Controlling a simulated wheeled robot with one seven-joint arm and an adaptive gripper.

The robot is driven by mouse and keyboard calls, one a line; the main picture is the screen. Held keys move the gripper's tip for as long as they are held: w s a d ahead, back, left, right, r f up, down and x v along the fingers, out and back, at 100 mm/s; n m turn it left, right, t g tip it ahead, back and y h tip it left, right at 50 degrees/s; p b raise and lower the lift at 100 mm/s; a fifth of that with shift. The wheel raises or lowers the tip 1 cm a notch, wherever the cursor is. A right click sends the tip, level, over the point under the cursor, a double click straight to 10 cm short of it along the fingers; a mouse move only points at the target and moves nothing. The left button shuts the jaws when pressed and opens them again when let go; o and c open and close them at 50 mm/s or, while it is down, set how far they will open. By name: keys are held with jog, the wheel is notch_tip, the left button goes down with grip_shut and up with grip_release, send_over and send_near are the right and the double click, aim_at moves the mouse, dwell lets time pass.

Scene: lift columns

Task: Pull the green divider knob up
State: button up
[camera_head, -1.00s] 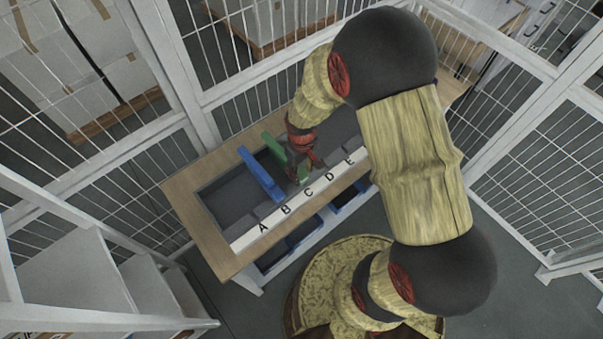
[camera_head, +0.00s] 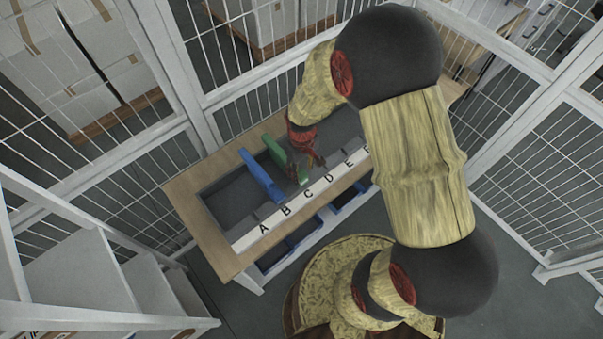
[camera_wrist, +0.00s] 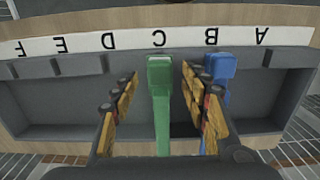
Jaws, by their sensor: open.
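The green divider knob (camera_wrist: 160,72) sits at the end of the green divider (camera_wrist: 162,125), below the letter C in the wrist view. The green divider also shows in the head view (camera_head: 273,147), partly hidden by my gripper. My gripper (camera_wrist: 159,80) is open, with one finger on each side of the green knob. Gaps show between the fingers and the knob, and how high the fingertips are above it is hard to tell. In the head view my gripper (camera_head: 307,172) points down over the bin.
A blue divider with its knob (camera_wrist: 220,67) stands just right of the right finger in the wrist view. A white strip (camera_wrist: 270,37) with letters runs along the bin's edge. The wooden table (camera_head: 195,210) stands near wire fence panels.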

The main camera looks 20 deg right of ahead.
aim_at(302, 175)
jog(key=shift+r+p, duration=1.95)
jog(key=shift+r, duration=1.2)
jog(key=shift+s, duration=0.15)
jog(key=s+r+m+t+b, duration=0.3)
jog(key=s+r+t+b, duration=0.2)
jog(key=s+r+b, duration=0.8)
jog(key=s+b, duration=0.1)
jog(key=b, duration=0.6)
jog(key=shift+s+d+m+t, duration=0.15)
jog(key=shift+s+m+t, duration=0.15)
